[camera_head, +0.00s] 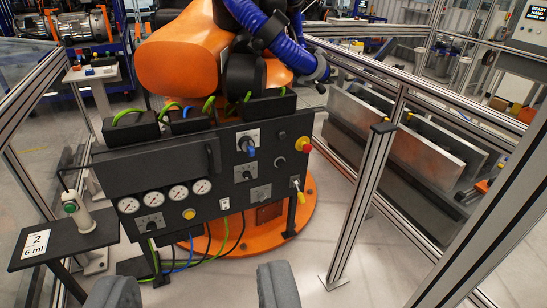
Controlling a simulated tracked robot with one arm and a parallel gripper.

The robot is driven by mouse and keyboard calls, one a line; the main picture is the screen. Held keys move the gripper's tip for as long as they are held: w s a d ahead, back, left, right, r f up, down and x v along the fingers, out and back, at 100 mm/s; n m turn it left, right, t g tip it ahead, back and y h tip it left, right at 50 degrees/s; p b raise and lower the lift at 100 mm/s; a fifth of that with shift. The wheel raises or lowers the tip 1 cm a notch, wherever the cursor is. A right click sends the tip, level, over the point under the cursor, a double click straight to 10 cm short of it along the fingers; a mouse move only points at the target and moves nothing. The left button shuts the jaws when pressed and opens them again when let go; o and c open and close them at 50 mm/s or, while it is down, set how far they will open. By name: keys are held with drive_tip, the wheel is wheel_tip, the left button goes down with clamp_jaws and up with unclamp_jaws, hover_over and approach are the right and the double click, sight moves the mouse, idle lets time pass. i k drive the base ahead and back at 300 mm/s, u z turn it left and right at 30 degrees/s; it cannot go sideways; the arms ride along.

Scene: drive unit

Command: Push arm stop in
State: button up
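A red mushroom button (304,144) with a yellow collar sits at the right edge of the black control panel (225,165); it looks like the arm stop. I cannot read a label on it or tell whether it is in or out. My gripper (196,290) shows as two grey fingers at the bottom edge of the picture. The fingers are wide apart with nothing between them. They are in front of and below the panel, well away from the red button.
The panel also has a blue-handled switch (248,146), pressure gauges, a yellow button (189,213) and a yellow-tipped lever (297,190). An orange robot arm (180,55) stands behind it. A metal fence post (358,205) stands to the right. A stand with a green button (70,207) is at left.

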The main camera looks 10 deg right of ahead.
sight(307, 148)
drive_tip(key=z, duration=0.2)
drive_tip(key=i, duration=0.85)
drive_tip(key=z, duration=0.3)
